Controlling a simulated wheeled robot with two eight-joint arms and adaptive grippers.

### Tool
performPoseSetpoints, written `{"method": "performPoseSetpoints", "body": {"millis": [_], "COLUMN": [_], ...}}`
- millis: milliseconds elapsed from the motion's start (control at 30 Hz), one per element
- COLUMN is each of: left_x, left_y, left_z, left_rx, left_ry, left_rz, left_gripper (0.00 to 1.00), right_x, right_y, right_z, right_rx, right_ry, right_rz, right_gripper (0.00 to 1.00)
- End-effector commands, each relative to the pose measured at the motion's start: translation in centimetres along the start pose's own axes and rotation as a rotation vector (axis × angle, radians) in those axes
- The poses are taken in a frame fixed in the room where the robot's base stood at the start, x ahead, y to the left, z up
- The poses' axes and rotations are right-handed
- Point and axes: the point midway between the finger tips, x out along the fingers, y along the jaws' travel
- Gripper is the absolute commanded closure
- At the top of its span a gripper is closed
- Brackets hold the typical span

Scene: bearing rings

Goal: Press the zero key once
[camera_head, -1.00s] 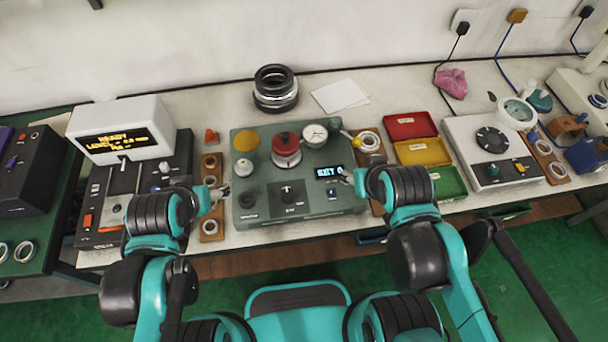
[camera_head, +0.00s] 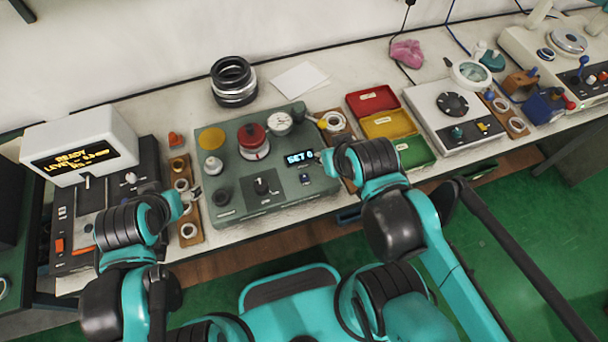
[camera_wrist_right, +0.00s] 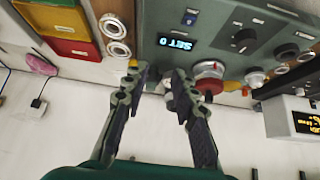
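A grey-green instrument (camera_head: 235,203) stands on the bench with a lit display (camera_head: 299,158) that seems to read "SET 0". A small key (camera_head: 305,178) sits just below the display; it also shows in the wrist view (camera_wrist_right: 190,17), and its label is too small to read. My right gripper (camera_head: 322,158) is at the instrument's right edge, beside the display. In the wrist view its two fingers (camera_wrist_right: 158,75) are apart with nothing between them, off the key. My left gripper (camera_head: 190,197) is left of the instrument, near a ring board; its fingers are too small to judge.
Red (camera_head: 373,100), yellow and green trays lie to the right, and black rings (camera_head: 233,80) are stacked behind.

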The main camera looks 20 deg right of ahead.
Motion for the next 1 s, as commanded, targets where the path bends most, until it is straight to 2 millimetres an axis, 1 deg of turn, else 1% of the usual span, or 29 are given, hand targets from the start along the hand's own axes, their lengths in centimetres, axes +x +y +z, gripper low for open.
{"method": "performPoseSetpoints", "body": {"millis": [33,67,1000], "left_x": [0.00,0.00,0.00], "left_y": [0.00,0.00,0.00], "left_z": [0.00,0.00,0.00], "left_rx": [0.000,0.000,0.000], "left_ry": [0.000,0.000,0.000], "left_rz": [0.000,0.000,0.000], "left_gripper": [0.31,0.31,0.31], "right_x": [0.00,0.00,0.00], "right_y": [0.00,0.00,0.00], "right_z": [0.00,0.00,0.00], "right_rx": [0.000,0.000,0.000], "right_ry": [0.000,0.000,0.000], "right_rz": [0.000,0.000,0.000], "right_gripper": [0.92,1.00,1.00]}}
